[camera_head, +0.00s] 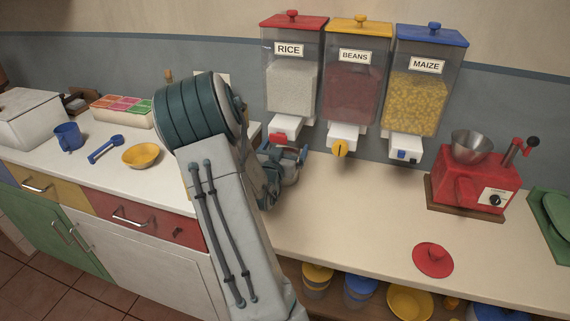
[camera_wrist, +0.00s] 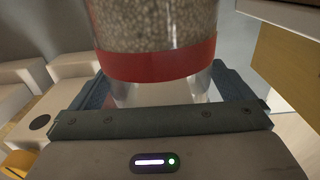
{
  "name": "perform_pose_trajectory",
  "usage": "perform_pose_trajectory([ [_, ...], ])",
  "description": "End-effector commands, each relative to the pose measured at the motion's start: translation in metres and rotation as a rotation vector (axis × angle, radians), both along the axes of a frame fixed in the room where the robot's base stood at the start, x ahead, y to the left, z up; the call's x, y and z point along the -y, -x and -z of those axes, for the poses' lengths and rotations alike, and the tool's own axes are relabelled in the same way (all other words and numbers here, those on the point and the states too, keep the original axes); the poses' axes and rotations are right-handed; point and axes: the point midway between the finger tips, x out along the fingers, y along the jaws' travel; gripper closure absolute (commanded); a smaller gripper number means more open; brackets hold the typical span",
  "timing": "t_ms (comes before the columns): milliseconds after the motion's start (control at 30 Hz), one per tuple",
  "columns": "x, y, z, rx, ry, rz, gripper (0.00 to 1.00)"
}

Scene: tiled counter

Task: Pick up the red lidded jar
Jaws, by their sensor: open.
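A clear jar with a red band (camera_wrist: 155,65) stands between the fingers of my gripper (camera_wrist: 160,92) in the wrist view. Pale grains fill the part above the band, and the part below is clear. The jar's top is cut off by the frame. My gripper is open, with one finger along each side of the jar. In the head view my gripper (camera_head: 284,155) is under the rice dispenser, and the jar (camera_head: 290,174) shows partly between the fingers.
Rice (camera_head: 291,90), beans (camera_head: 353,90) and maize (camera_head: 418,100) dispensers hang on the wall, their spouts close above and beside my gripper. A red grinder (camera_head: 474,180) with a metal bowl stands at right. The counter (camera_head: 350,215) between is mostly clear.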

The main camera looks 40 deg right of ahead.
Motion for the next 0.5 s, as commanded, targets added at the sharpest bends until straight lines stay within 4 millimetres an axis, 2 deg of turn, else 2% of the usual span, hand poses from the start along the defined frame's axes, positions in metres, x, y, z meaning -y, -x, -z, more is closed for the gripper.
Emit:
perform_pose_trajectory([
  [267,0.0032,-0.0016,0.0001,0.0,0.0,0.0,0.0],
  [500,0.003,-0.0016,0.0001,0.0,0.0,0.0,0.67],
])
